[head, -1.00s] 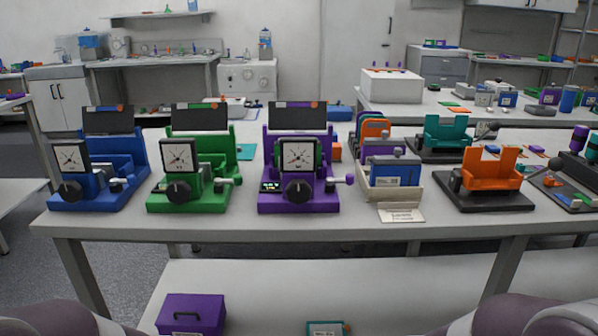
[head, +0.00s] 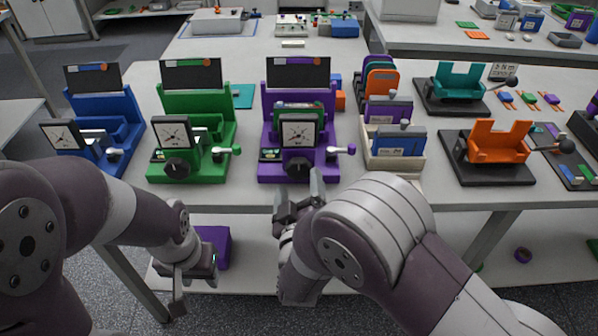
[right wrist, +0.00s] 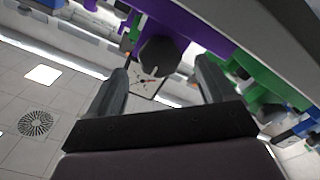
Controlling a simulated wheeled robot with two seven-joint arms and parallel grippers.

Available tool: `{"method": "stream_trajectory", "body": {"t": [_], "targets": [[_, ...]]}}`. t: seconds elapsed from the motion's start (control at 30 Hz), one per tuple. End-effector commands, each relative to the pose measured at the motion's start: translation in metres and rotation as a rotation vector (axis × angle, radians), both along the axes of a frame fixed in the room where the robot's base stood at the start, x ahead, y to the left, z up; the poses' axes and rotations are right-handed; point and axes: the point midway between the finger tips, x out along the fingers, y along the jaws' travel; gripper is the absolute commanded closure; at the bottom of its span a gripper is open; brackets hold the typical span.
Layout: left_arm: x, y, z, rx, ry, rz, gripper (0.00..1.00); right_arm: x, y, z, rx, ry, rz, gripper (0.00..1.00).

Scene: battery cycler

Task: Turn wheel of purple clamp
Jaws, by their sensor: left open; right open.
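The purple clamp (head: 325,115) stands on the table between the green clamp and a cream box. A green-edged item (head: 298,106) sits inside, partly hidden by the gauge. My right gripper (head: 299,190) is open just in front of and below the wheel. In the right wrist view, the wheel (right wrist: 157,55) lies ahead between the open fingers, apart from them. My left gripper (head: 195,288) is open and low, in front of the table.
A green clamp (head: 222,125) and a blue clamp (head: 118,115) stand to the left. The cream box (head: 369,158) holding several cases stands close on the right, with orange (head: 497,145) and teal (head: 457,82) holders beyond. A purple box (head: 222,240) is on the lower shelf.

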Motion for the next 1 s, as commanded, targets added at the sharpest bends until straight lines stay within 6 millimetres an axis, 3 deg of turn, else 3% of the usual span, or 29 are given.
{"method": "stream_trajectory", "body": {"t": [0.2, 0.53, 0.57, 0.7, 0.73, 1.0], "targets": [[0.000, 0.000, 0.001, 0.000, 0.000, 0.000, 0.57, 0.032, -0.001, 0.000, 0.000, 0.000, -0.001, 0.16], [0.000, 0.000, 0.001, 0.000, 0.000, 0.000, 0.57, 0.038, 0.000, 0.000, 0.001, 0.001, 0.002, 0.16], [0.000, 0.000, 0.001, 0.000, 0.000, 0.000, 0.57, 0.038, 0.000, 0.000, 0.001, 0.001, 0.002, 0.20], [0.000, 0.000, 0.001, 0.000, 0.000, 0.000, 0.57, 0.038, 0.000, 0.000, 0.001, 0.001, 0.002, 0.65], [0.000, 0.000, 0.001, 0.000, 0.000, 0.000, 0.57, 0.037, 0.000, 0.000, 0.001, 0.001, 0.002, 0.73], [0.000, 0.000, -0.001, 0.000, 0.000, 0.000, 0.57, 0.037, 0.000, -0.001, 0.020, 0.002, 0.001, 0.72]]}}
